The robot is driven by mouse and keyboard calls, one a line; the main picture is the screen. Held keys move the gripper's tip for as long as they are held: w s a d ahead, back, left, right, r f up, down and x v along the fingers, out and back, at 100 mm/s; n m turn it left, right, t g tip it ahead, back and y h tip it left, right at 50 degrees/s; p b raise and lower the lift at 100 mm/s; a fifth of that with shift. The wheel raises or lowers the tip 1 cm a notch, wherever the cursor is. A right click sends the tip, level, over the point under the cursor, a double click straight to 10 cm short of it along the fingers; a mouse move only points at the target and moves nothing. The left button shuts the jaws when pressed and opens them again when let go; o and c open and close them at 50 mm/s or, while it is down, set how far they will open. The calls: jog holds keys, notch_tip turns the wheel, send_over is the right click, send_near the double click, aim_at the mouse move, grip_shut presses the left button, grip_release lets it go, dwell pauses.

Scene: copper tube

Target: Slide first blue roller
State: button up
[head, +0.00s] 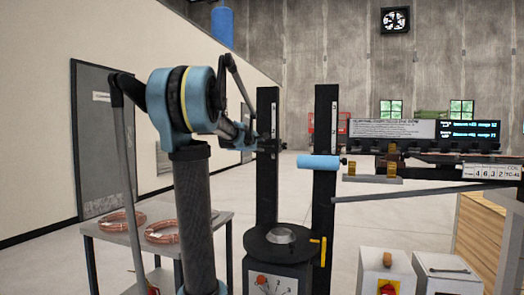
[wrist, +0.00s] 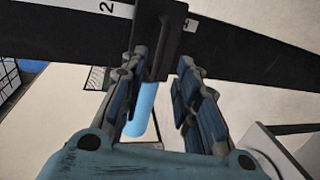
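A light blue roller (head: 319,162) lies level across the right black post (head: 326,220) in the head view. My gripper (head: 266,145) is at the left black post (head: 267,180), left of and slightly above that roller. In the wrist view, my gripper (wrist: 165,65) has its fingers apart around the lower part of a black block (wrist: 165,30) on a dark, number-marked post (wrist: 235,48). A gap shows beside the right finger. A blue roller (wrist: 143,108) shows between the fingers, partly hidden by the left one; I cannot tell if it is the same roller.
A black round stand (head: 258,240) is below the posts. A grey table (head: 105,243) with copper coils (head: 125,221) is at left. A long grey bar (head: 420,192) extends right from the right post. Two pale boxes (head: 385,268) (head: 447,272) stand lower right.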

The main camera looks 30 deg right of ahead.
jog(key=shift+x, duration=4.15)
jog(key=shift+c, duration=0.3)
grip_shut()
